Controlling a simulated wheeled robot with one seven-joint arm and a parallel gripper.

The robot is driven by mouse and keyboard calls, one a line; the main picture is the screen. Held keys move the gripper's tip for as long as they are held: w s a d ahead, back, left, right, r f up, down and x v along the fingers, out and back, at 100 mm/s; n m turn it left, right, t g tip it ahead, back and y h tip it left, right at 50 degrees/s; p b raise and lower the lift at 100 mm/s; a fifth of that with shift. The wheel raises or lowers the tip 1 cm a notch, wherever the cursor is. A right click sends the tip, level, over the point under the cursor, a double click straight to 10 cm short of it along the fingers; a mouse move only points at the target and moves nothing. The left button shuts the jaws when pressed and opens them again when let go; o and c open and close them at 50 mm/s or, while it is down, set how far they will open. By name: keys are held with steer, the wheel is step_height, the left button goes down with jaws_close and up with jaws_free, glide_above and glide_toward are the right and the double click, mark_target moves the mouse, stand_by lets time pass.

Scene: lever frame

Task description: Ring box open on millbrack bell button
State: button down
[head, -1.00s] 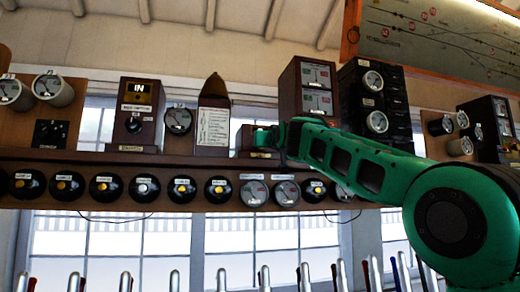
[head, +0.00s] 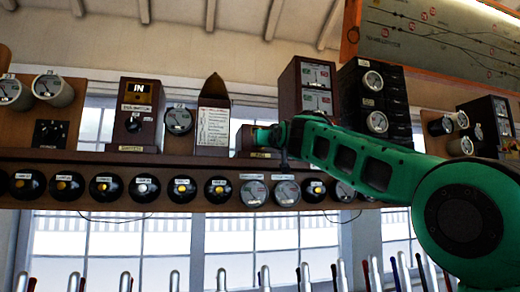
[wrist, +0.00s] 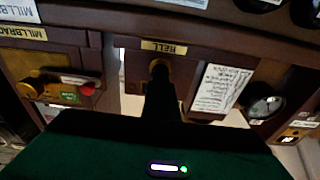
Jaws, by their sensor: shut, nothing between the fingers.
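A small dark wooden box (head: 245,141) with a brass label stands on the shelf between the pointed card holder and the tall dial box. In the wrist view a plate reading BELL (wrist: 172,47) is on a dark wooden box, with a round brass button (wrist: 159,66) just below the plate in the picture. My gripper (wrist: 160,80) is shut and empty, its dark fingers at the button and covering part of it; I cannot tell if they press it. In the head view my gripper (head: 263,138) is at the box's right side. A MILLBRACK label (wrist: 25,33) shows at left.
The shelf (head: 100,157) carries a card holder (head: 212,125) close left and a dial box (head: 305,85) to the right. Round black plungers (head: 143,187) and dials line its front. A control with a red knob (wrist: 88,89) is at left in the wrist view. Lever tops line the bottom.

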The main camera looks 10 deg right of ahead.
steer(key=shift+s, duration=0.3)
stand_by(0.6)
steer(key=shift+w, duration=0.15)
stand_by(2.8)
steer(key=shift+w, duration=0.65)
steer(key=shift+s, duration=0.8)
